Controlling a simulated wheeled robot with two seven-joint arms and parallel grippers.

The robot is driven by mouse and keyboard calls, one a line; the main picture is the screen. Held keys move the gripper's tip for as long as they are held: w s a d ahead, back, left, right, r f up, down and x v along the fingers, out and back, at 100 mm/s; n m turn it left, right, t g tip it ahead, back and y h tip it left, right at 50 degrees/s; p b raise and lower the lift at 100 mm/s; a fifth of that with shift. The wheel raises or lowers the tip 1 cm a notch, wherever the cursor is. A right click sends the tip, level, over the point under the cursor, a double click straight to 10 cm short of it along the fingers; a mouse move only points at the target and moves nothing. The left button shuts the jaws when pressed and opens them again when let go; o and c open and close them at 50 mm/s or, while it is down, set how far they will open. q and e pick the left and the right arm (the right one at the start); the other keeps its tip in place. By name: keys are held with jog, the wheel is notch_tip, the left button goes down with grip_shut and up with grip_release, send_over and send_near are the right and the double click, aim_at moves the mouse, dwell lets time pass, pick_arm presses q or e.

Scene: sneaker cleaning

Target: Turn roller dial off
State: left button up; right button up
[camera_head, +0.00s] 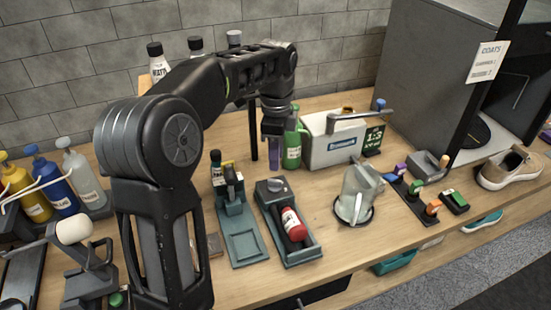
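A grey-green unit (312,252) with a round grey knob (277,184) on its back block stands mid-table; the knob looks like a dial, with a pale pointer or lever in front of it. A red cylinder (293,224) with a white label lies in its tray. I cannot read the dial's setting, nor be sure it is the roller dial. My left arm arches over the table from the left, and its gripper (272,148) hangs pointing down behind and above the knob, apart from it. Its fingers are dark and partly hidden, so their opening is unclear. My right gripper is not in view.
A similar unit (242,248) stands close on the left. A green bottle (292,148) and a white box (330,150) stand behind. A white roller-like head (74,229) on a dark stand is at lower left.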

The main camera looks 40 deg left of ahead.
aim_at(276, 180)
pick_arm(q)
jog(key=shift+s+d+r, duration=0.1)
dwell(0.3)
notch_tip(276, 180, down, 8)
jog(key=shift+r, duration=0.1)
dwell(0.4)
jog(key=shift+c, duration=0.5)
grip_shut()
